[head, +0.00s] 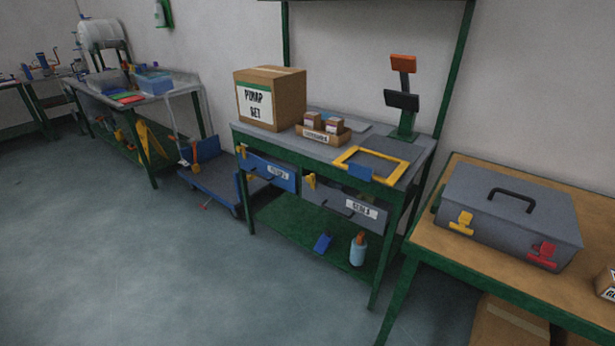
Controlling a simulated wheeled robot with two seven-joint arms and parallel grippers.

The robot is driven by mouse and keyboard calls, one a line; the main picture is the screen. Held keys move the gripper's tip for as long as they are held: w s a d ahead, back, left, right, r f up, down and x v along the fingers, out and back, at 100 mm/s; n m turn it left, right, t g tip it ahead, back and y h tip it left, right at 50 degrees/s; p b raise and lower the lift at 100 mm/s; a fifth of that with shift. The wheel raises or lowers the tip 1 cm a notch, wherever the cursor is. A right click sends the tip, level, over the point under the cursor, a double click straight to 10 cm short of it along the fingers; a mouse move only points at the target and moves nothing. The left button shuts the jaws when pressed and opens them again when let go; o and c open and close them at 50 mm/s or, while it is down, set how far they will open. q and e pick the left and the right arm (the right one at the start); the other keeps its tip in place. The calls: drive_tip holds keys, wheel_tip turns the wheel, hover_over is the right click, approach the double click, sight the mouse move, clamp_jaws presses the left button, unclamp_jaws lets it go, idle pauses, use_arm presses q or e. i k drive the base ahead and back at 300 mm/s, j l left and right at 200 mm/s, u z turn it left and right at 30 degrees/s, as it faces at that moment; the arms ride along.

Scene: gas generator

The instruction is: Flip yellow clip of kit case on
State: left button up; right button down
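The grey kit case (508,213) stands on the wooden-topped table at the right of the head view. Its lid is down, with a dark handle (512,199) on top. The yellow clip (462,222) is on the left part of its front face. A red clip (542,254) is on the right part of the same face. The picture is too small to tell how either clip is set. Neither of my grippers shows in the head view.
The case's table (424,246) has green legs and bare top left of the case. A small box (606,284) sits at its right edge. A green workbench (414,152) carrying boxes stands to the left. Open floor (150,260) lies at the left front.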

sight(464, 218)
drive_tip(key=z, duration=1.25)
